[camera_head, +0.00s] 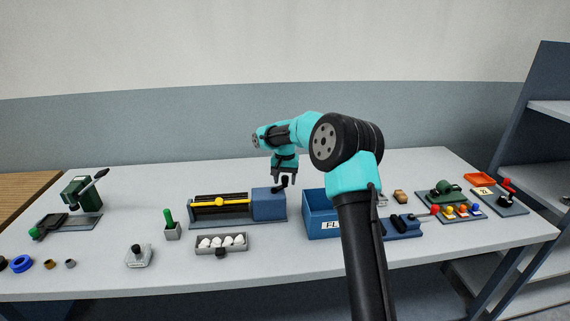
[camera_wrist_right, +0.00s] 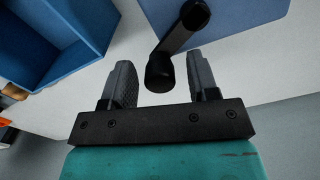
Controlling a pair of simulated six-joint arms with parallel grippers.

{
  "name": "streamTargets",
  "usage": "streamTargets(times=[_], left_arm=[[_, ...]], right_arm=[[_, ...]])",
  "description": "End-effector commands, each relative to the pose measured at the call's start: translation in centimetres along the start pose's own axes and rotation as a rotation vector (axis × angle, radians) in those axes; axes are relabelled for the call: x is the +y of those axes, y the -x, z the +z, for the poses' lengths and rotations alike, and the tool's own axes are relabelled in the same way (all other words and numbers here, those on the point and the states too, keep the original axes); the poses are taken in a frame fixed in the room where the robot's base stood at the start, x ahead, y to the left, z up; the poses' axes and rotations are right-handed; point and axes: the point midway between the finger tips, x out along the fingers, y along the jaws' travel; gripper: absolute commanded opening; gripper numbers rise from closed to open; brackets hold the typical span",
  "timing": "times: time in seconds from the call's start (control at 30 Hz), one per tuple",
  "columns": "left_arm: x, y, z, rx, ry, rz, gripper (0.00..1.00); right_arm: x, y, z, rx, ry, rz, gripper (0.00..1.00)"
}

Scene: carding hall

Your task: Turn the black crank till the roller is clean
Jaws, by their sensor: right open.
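The carding machine with its dark roller (camera_head: 222,198) and a yellow strip along it stands mid-table, its blue housing (camera_head: 269,205) at the right end. Whether the roller is clean is too small to tell. My left gripper is not in view.
A blue bin (camera_head: 318,227) stands just right of the housing. A green device (camera_head: 80,194) is at left; several small devices fill the right.

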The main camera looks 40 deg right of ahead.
Motion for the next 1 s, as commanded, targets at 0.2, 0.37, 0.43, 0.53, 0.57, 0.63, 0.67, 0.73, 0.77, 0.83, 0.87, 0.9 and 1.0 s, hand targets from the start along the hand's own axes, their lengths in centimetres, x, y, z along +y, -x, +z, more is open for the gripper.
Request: streamTargets(times=[0.2, 0.37, 0.43, 0.53, 0.57, 0.63, 0.67, 0.73, 0.77, 0.83, 0.87, 0.9, 1.0], left_arm=[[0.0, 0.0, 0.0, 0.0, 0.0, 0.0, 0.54], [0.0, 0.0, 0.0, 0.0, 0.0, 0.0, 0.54], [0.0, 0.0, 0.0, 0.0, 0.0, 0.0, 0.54], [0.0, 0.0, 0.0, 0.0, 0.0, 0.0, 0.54], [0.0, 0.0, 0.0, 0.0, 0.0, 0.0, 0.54], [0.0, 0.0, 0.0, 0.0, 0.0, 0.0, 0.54], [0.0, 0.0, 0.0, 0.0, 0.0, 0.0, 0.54], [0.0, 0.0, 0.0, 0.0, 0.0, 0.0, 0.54], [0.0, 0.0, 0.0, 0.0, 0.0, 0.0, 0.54], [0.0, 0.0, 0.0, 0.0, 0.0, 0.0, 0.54], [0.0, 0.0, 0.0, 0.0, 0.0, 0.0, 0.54], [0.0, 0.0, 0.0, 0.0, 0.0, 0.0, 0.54], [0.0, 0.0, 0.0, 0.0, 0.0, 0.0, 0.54]], right_arm=[[0.0, 2.4, 0.0, 0.002, 0.0, -0.001, 0.54], [-0.1, 5.3, 0.0, 0.004, 0.0, -0.003, 0.54], [-0.1, 6.7, 0.0, 0.003, 0.0, -0.003, 0.54], [0.0, 8.6, 0.0, 0.002, -0.001, -0.002, 0.54], [-0.1, 9.1, 0.0, 0.003, -0.001, -0.002, 0.54], [-0.1, 10.5, -0.1, 0.003, -0.001, -0.002, 0.54], [-0.1, 11.1, 0.0, 0.002, 0.0, -0.002, 0.54], [-0.1, 12.4, 0.0, 0.003, 0.001, -0.002, 0.54], [-0.1, 13.0, 0.0, 0.003, 0.001, -0.002, 0.54], [0.0, 14.2, 0.0, 0.003, 0.0, -0.002, 0.54], [0.0, 14.7, 0.0, 0.002, 0.0, -0.002, 0.54], [0.0, 15.3, 0.0, 0.002, 0.0, -0.001, 0.54], [0.0, 16.4, 0.0, 0.001, 0.0, -0.001, 0.54]])
